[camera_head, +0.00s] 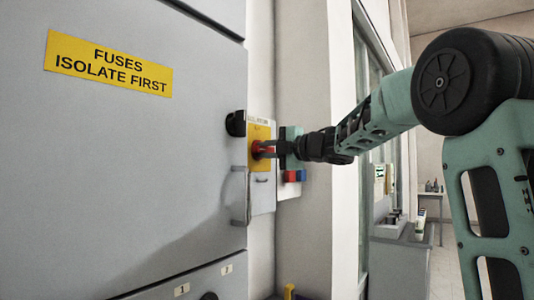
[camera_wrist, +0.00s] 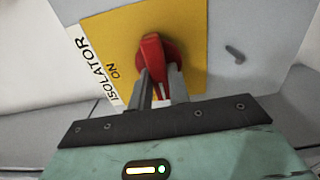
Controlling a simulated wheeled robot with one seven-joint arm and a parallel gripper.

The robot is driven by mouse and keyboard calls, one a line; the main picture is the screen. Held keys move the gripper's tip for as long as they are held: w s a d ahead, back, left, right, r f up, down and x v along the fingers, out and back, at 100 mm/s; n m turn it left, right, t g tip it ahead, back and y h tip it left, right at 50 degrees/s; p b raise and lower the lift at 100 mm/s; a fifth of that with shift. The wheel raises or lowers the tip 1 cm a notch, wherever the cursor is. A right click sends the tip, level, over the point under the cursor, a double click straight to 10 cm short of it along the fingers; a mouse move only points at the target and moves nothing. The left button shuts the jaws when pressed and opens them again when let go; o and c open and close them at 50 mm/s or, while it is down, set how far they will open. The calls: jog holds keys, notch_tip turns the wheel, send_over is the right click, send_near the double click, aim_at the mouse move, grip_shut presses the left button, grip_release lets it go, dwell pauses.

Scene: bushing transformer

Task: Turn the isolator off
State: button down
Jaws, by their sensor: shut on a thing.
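The isolator is a red rotary handle (camera_wrist: 152,55) on a yellow plate (camera_wrist: 195,30), beside a white label strip (camera_wrist: 98,62) reading "ISOLATOR" and "ON". In the head view the red handle (camera_head: 257,149) sits on its yellow plate (camera_head: 259,132) to the right of the grey cabinet door. My gripper (camera_wrist: 160,88) is shut on the lower part of the red handle, with one finger on each side. In the head view my gripper (camera_head: 272,149) reaches the handle from the right. The fingers hide part of the handle and plate.
A grey cabinet (camera_head: 130,170) with a yellow "FUSES ISOLATE FIRST" sign (camera_head: 110,68) fills the left. A black knob (camera_head: 235,124) and a metal door handle (camera_head: 240,198) stand out close by. Red and blue parts (camera_head: 295,176) sit just below my gripper.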

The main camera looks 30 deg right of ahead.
jog(key=c, duration=1.3)
grip_release()
jog(key=b+v, duration=0.3)
jog(key=v, duration=1.4)
jog(key=shift+s, duration=0.2)
